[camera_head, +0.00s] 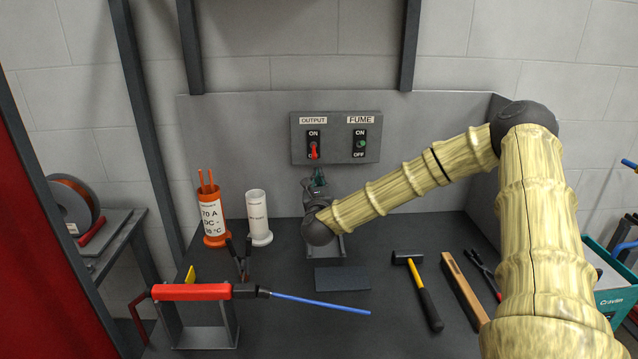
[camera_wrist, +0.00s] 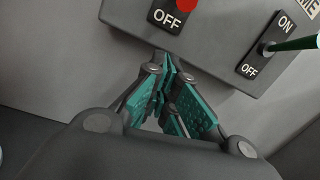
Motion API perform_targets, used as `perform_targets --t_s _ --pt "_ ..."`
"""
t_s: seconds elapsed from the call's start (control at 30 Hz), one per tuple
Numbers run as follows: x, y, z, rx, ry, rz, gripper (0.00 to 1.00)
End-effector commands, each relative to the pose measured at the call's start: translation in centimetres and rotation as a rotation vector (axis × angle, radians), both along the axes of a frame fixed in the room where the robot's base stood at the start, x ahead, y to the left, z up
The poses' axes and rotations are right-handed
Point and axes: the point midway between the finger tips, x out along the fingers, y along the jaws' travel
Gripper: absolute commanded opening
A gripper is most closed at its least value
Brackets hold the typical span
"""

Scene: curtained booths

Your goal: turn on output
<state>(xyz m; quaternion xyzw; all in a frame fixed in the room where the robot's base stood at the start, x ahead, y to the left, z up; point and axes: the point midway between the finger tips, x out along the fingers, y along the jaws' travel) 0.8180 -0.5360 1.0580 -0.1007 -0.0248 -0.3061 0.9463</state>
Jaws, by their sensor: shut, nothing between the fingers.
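A grey switch box (camera_head: 336,152) is fixed on the back panel. Its left switch, labelled OUTPUT, has a red lever (camera_head: 314,151) pointing down towards OFF. Its right switch, labelled FUME, has a green lever (camera_head: 360,143). My gripper (camera_head: 318,177) is shut and empty, just below the box and under the red lever, apart from it as far as I can tell. In the wrist view the teal fingertips (camera_wrist: 168,72) are together below the OFF label, and the red lever (camera_wrist: 182,4) is cut off at the top edge. The green lever (camera_wrist: 292,44) is at the right.
An orange rod canister (camera_head: 212,218) and a white canister (camera_head: 258,218) stand left of my gripper. A red-handled torch with a blue rod (camera_head: 190,291) rests on a stand in front. A hammer (camera_head: 420,290) and wooden bar (camera_head: 462,288) lie at right.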

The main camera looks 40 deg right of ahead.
Motion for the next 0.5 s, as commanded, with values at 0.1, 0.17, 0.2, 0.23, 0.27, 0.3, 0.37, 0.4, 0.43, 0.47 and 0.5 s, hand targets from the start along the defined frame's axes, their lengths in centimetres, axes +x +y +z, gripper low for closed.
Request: perform_targets --t_s 0.1,0.17,0.2,0.23,0.27,0.3,0.37,0.4,0.43,0.47,0.5 --pt "0.7 -0.3 0.9 -0.001 0.0 0.002 0.0" --pt "0.5 0.0 1.5 0.0 0.001 0.003 0.0" --pt "0.3 0.2 1.8 -0.001 0.001 0.003 0.0" --pt "0.2 0.3 2.0 -0.001 0.001 0.003 0.0" --pt "0.2 0.4 2.2 -0.001 0.001 0.002 0.0" --pt "0.1 0.6 2.7 -0.001 0.0 0.002 0.0" --pt "-0.1 0.7 3.1 -0.001 -0.001 0.001 0.0" --pt "-0.1 0.8 3.3 -0.001 -0.001 0.001 0.0" --pt "-0.2 0.9 3.4 -0.001 -0.001 0.001 0.0" --pt "-0.2 0.9 3.5 0.0 0.0 0.001 0.0" --pt "-0.3 1.0 3.5 0.0 0.0 0.001 0.0"
